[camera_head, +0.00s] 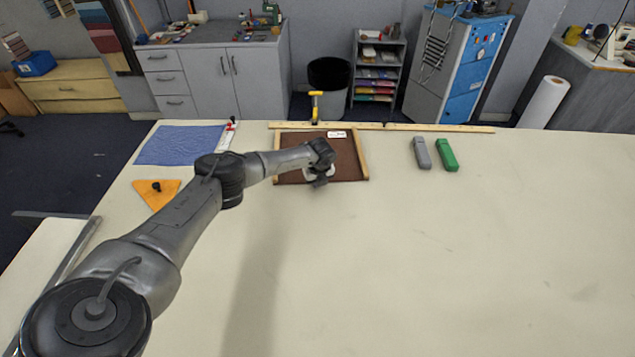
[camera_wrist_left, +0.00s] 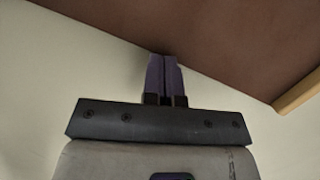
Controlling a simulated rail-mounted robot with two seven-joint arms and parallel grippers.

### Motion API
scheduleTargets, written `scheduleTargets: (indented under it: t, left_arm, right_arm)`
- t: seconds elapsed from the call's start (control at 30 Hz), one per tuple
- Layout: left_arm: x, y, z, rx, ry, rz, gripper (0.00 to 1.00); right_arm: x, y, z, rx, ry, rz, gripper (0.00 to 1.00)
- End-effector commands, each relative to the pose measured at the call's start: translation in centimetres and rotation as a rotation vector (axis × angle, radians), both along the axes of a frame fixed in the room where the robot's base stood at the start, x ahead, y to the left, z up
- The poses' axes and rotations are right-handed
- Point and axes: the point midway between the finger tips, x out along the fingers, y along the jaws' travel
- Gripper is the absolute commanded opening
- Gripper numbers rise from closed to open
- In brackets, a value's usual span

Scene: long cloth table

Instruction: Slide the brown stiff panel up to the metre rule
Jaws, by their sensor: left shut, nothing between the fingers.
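The brown stiff panel (camera_head: 345,165) lies flat near the far edge of the table, between two light wooden strips. A small white label sits near its far edge. The metre rule (camera_head: 430,128) lies along the far table edge, just beyond the panel; I cannot tell whether they touch. My left gripper (camera_head: 318,181) is at the panel's near edge, partly hidden by its own wrist. In the left wrist view its dark fingers (camera_wrist_left: 164,62) are shut with nothing between them, their tips at the edge of the brown panel (camera_wrist_left: 220,35). My right gripper is in neither view.
The right wooden strip (camera_head: 360,155) and left strip (camera_head: 277,168) flank the panel. A yellow-handled tool (camera_head: 316,108) stands at the rule. The near table is clear.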

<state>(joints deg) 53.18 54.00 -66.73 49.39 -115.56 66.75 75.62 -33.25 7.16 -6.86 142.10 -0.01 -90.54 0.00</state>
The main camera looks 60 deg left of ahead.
Motion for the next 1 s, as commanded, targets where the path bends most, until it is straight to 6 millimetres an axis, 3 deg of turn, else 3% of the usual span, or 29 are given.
scheduleTargets:
  t: [0.47,0.77,1.0]
  left_arm:
    - [-0.2,0.4,0.1,0.000,0.001,-0.001,0.00]
    - [-0.2,-2.5,0.8,0.000,0.001,-0.006,0.00]
    - [-0.4,-3.4,4.7,0.003,-0.003,-0.004,0.00]
  right_arm:
    - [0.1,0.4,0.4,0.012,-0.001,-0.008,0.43]
    - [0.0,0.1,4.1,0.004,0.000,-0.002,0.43]
    - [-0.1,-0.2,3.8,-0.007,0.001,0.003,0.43]
